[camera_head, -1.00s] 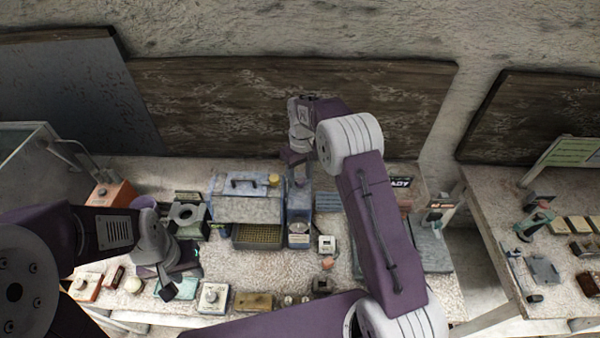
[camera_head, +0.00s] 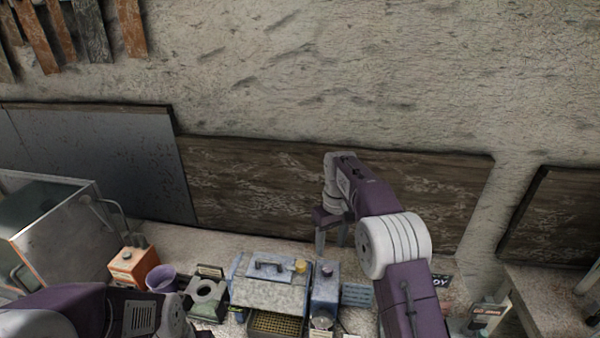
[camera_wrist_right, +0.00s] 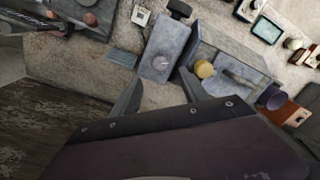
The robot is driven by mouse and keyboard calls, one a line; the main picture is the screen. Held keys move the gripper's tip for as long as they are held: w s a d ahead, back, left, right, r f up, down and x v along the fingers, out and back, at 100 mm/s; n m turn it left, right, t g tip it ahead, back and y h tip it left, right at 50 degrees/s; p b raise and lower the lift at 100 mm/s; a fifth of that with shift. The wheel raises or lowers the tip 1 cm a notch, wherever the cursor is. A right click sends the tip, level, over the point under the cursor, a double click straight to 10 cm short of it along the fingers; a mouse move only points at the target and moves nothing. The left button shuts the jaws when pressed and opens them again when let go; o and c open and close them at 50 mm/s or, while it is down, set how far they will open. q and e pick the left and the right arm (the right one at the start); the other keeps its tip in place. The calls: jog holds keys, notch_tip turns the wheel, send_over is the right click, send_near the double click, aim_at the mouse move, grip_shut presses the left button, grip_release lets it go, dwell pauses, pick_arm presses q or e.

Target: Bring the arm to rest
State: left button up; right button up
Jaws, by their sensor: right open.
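My right gripper (camera_head: 331,232) is open and empty in the head view. It is raised at the back of the bench, in front of the dark wooden board, with its fingers pointing down. In the right wrist view its two fingers (camera_wrist_right: 160,95) stand apart with nothing between them. My left arm shows at the lower left of the head view, but its gripper fingers are out of the frame. No plaster sphere can be made out.
A blue-grey case with a handle (camera_head: 272,289) and a blue box with a purple knob (camera_head: 325,287) stand below the right gripper. An orange box (camera_head: 133,265), a purple cup (camera_head: 161,278) and a glass-sided cabinet (camera_head: 50,225) stand left. A wooden board (camera_head: 240,190) backs the bench.

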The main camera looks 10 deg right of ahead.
jog(key=s+f+b, duration=0.1)
jog(key=s+b, duration=0.1)
jog(key=s+f+b, duration=0.1)
jog(key=s+b, duration=0.1)
jog(key=b, duration=0.1)
jog(key=s+d+f+b, duration=0.1)
jog(key=s+b, duration=0.2)
jog(key=shift+s+f, duration=0.1)
jog(key=shift+f, duration=0.1)
jog(key=s+d+f+m+t+b, duration=0.1)
jog(key=s+f+m+b, duration=0.3)
jog(key=s+f, duration=1.3)
jog(key=shift+s+d, duration=0.25)
jog(key=shift+s, duration=0.15)
jog(key=shift+s, duration=0.1)
dwell(0.4)
